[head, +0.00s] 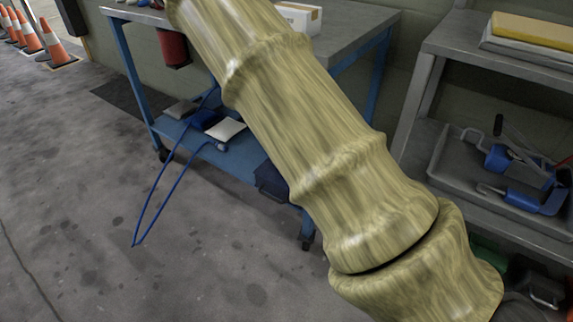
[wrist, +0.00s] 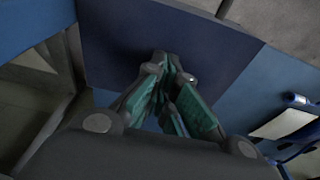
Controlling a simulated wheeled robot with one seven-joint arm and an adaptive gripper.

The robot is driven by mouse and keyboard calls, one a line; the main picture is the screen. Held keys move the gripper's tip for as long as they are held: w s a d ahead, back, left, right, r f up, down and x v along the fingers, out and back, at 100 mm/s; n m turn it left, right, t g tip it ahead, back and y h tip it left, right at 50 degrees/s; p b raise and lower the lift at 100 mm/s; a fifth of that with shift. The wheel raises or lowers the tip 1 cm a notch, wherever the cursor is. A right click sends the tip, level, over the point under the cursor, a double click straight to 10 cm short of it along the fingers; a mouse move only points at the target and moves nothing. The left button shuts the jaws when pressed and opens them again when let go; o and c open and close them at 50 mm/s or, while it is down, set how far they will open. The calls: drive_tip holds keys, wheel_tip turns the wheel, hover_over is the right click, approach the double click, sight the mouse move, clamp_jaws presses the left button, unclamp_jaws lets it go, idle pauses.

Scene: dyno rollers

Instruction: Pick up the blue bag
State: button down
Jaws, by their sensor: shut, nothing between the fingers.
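A dark navy item (head: 268,180), which may be the blue bag, sits on the cart's lower shelf, partly hidden by my arm in the head view. A smaller blue item (head: 205,118) lies further left on that shelf, so I cannot be sure which is the bag. In the wrist view a broad dark navy surface (wrist: 120,45) lies right in front of my gripper (wrist: 165,62). My gripper's green-padded fingers are together with nothing between them. I cannot tell whether the tips touch the surface. The gripper is hidden in the head view.
The blue cart (head: 128,62) has a grey top above its lower shelf. A white pad (head: 226,129) and a looped blue hose (head: 150,205) are at the left. A grey shelf unit (head: 422,85) with a tool tray stands right.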

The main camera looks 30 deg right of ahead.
drive_tip(key=shift+s+f, duration=0.25)
drive_tip(key=shift+s+a+p, duration=0.2)
drive_tip(key=shift+a+p, duration=0.15)
drive_tip(key=shift+p, duration=0.45)
drive_tip(key=shift+s+a+f, duration=0.1)
drive_tip(key=shift+a+f, duration=0.15)
drive_tip(key=shift+a, duration=0.05)
drive_tip(key=shift+r, duration=0.15)
drive_tip(key=shift+r+p, duration=0.45)
drive_tip(key=shift+p, duration=0.45)
drive_tip(key=shift+d+r, duration=0.15)
